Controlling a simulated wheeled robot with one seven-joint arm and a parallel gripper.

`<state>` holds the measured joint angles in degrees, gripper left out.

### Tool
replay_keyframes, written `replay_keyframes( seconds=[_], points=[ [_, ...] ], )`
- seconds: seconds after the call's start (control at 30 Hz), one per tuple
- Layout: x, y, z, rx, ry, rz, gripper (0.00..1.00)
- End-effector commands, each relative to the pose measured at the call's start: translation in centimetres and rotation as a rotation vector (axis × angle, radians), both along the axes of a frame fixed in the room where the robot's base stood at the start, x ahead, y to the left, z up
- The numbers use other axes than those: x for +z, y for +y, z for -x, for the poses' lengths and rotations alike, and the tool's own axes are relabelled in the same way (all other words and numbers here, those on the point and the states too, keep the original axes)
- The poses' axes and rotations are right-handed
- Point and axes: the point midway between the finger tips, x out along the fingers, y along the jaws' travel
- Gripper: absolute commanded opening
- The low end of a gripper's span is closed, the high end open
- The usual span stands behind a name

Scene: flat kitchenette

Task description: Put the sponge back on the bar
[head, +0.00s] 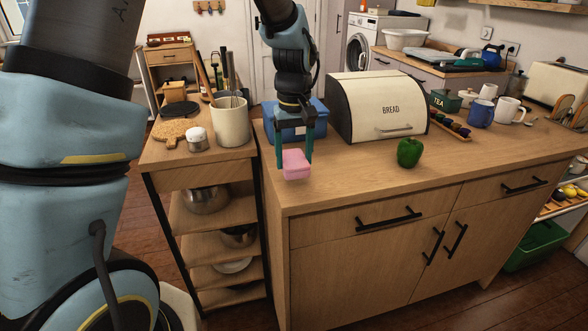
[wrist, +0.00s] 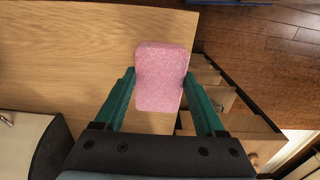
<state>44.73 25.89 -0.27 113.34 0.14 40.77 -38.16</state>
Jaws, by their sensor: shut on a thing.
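A pink sponge (head: 296,163) is between the fingers of my gripper (head: 295,158) in the head view. It is over the left end of the wooden counter top (head: 350,179), close to its left edge. The sponge also shows in the wrist view (wrist: 161,76), between the two green fingers of my gripper (wrist: 160,80), which is shut on it. The sponge looks held a little above the counter, though the exact gap is hard to tell. I cannot make out which thing in view is the bar.
A blue box (head: 288,132) stands right behind my gripper. A bread bin (head: 385,105) and a green pepper (head: 409,152) are to the right. At the left, a lower shelf unit holds a utensil crock (head: 230,122) and a white-lidded jar (head: 197,139). The counter's front strip is clear.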

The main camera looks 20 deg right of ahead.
Motion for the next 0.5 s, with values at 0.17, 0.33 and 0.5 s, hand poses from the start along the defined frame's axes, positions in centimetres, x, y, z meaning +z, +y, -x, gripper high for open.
replay_keyframes(
  seconds=[0.17,0.33,0.5],
  points=[
    [-2.0,0.1,0.1,0.000,0.003,-0.002,0.12],
    [-3.9,0.1,0.0,-0.001,0.002,-0.001,0.12],
    [-4.1,0.0,0.0,-0.001,-0.001,0.001,0.12]
  ],
)
